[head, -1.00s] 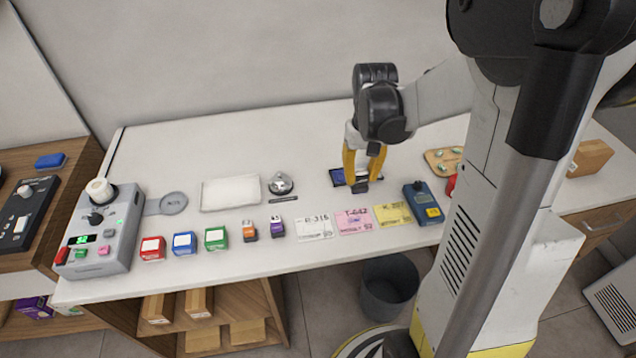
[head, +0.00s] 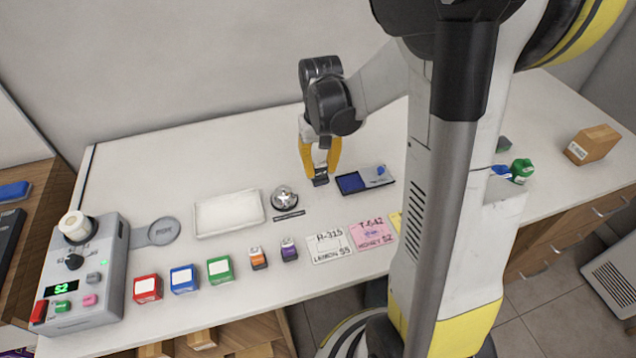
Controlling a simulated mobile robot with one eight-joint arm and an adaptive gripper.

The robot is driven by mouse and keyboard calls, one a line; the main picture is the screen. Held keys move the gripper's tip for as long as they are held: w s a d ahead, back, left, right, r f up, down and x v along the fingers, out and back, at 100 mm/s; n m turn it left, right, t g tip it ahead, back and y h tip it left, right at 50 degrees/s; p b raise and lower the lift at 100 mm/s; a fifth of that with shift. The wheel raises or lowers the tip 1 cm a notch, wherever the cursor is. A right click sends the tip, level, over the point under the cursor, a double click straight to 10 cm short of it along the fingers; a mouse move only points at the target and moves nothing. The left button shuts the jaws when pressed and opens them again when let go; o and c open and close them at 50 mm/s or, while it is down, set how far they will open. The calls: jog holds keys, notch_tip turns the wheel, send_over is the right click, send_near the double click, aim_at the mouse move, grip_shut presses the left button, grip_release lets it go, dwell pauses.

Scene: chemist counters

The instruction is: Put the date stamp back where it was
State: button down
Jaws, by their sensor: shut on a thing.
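My gripper (head: 319,168) has yellow fingers shut on a small dark block, which I take to be the date stamp (head: 320,181). The fingers hide most of it. It is just left of the ink pad (head: 350,184), over or on the white counter; I cannot tell whether its base touches. The ink pad is blue in a dark case, with a grey part on its right where a small blue thing (head: 380,171) stands.
A silver bell (head: 284,196) with a dark strip (head: 289,215) stands left of my gripper, beside a white tray (head: 228,213). Cards (head: 328,248), small coloured boxes (head: 184,279) and a grey machine (head: 90,291) line the front. The counter behind is clear.

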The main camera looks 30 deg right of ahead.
aim_at(318, 179)
jog(key=shift+w+a+f, duration=0.15)
jog(key=shift+a+f, duration=0.05)
jog(key=shift+f+b, duration=0.95)
jog(key=shift+f, duration=0.95)
jog(key=shift+f, duration=0.2)
jog(key=c, duration=1.2)
grip_release()
jog(key=shift+o, duration=0.2)
